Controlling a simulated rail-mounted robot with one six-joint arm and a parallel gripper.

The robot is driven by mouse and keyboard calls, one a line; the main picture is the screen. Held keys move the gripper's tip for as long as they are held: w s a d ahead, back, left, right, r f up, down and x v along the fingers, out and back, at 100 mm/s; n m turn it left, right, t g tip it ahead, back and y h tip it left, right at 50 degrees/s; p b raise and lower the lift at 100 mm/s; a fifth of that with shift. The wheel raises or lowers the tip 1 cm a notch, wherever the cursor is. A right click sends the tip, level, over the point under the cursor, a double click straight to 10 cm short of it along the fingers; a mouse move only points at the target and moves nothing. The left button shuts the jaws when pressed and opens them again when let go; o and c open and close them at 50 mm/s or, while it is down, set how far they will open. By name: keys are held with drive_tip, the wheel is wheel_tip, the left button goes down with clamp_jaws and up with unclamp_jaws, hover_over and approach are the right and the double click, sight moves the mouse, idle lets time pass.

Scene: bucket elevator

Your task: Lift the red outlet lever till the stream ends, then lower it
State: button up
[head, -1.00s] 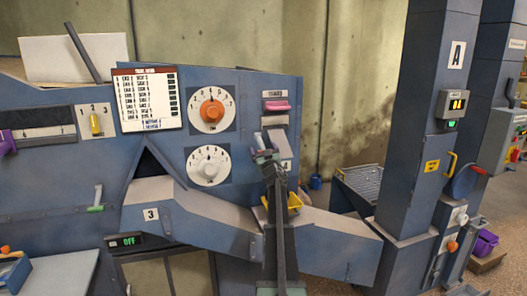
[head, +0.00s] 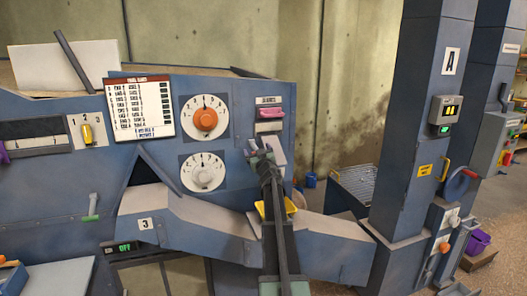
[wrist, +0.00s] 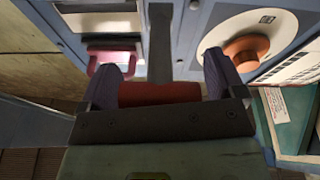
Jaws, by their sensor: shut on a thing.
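In the wrist view my gripper (wrist: 160,88) is shut on a dark red bar, the red outlet lever's grip (wrist: 158,94), with one dark finger at each end. A grey shank (wrist: 160,45) runs from it toward the machine. In the head view my gripper (head: 262,152) is in front of the blue panel, below a pink handle (head: 269,113). The lever's red grip is hidden there by the gripper. A yellow tray (head: 290,206) shows partly behind my arm, above the chute marked 3 (head: 190,222). No stream can be made out.
An orange dial (head: 206,119) and a white dial (head: 204,172) are left of my gripper. A green-tipped lever (head: 92,208) is farther left. A blue column marked A (head: 430,120) stands to the right, with a grated table (head: 354,183) beside it.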

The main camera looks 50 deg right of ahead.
sight(257, 143)
wheel_tip(257, 143, up, 3)
drive_tip(key=p, duration=0.2)
drive_tip(key=shift+w+d+r+p, duration=0.1)
drive_tip(key=shift+w+r+p, duration=0.1)
drive_tip(key=shift+p, duration=0.1)
drive_tip(key=shift+r, duration=0.2)
drive_tip(key=shift+f, duration=0.1)
idle(0.8)
drive_tip(key=o, duration=1)
drive_tip(key=shift+s, duration=0.1)
drive_tip(key=b+v, duration=0.2)
drive_tip(key=v, duration=0.8)
drive_tip(key=shift+s+f, duration=0.15)
drive_tip(key=shift+s, duration=0.15)
